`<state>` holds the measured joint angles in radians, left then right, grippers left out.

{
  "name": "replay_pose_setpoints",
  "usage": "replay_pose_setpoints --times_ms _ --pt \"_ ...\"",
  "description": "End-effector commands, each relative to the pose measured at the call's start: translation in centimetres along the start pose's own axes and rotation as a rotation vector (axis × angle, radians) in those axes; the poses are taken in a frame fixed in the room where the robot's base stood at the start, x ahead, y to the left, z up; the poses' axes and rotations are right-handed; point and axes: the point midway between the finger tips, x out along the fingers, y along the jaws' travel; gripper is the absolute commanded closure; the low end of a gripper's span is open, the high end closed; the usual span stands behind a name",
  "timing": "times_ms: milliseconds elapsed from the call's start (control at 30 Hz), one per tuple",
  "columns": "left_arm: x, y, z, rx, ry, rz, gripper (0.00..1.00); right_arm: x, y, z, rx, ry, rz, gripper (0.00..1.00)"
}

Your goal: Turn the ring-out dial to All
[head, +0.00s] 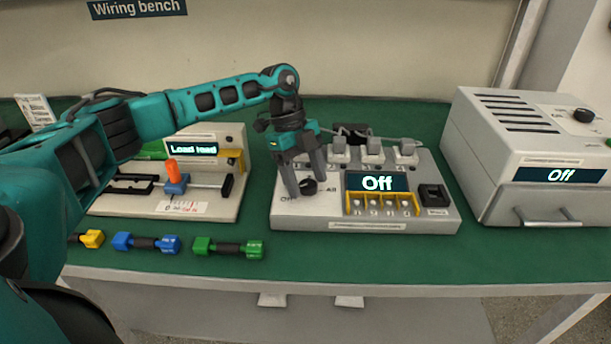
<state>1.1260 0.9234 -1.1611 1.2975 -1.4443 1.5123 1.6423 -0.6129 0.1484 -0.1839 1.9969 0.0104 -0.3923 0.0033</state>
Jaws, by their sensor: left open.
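The ring-out dial (308,187) is a small black knob on the left front of a light grey test box. The box's display (377,182) reads "Off". Printed labels stand beside the dial, with "All" to its right and one that looks like "Off" to its left. My left gripper (307,190) points down over the dial with its fingers open. Its fingers are at the dial's left and upper right, and they partly cover it. I cannot tell whether they touch it. My right gripper does not show.
On the left is a load stand (205,204) with an orange handle and a display. Yellow, blue (145,243) and green (228,248) connector pieces lie near the front edge. A grey box with a drawer (545,205) reads "Off" on the right. Green mat is clear at front centre.

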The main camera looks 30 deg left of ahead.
Motion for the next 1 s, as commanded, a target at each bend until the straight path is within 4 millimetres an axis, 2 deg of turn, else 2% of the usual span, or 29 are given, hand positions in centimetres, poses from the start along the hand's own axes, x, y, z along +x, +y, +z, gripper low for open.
replay_pose_setpoints --times_ms 167,733,1000 --pt "0.01 0.0 -0.02 0.001 0.0 0.0 0.34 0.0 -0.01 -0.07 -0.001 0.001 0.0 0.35" --pt "-0.04 0.01 -0.02 0.001 0.0 0.001 0.87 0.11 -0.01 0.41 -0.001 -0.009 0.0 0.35" --pt "-0.12 -0.01 -0.06 0.023 0.001 0.011 0.89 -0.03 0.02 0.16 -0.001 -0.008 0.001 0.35"
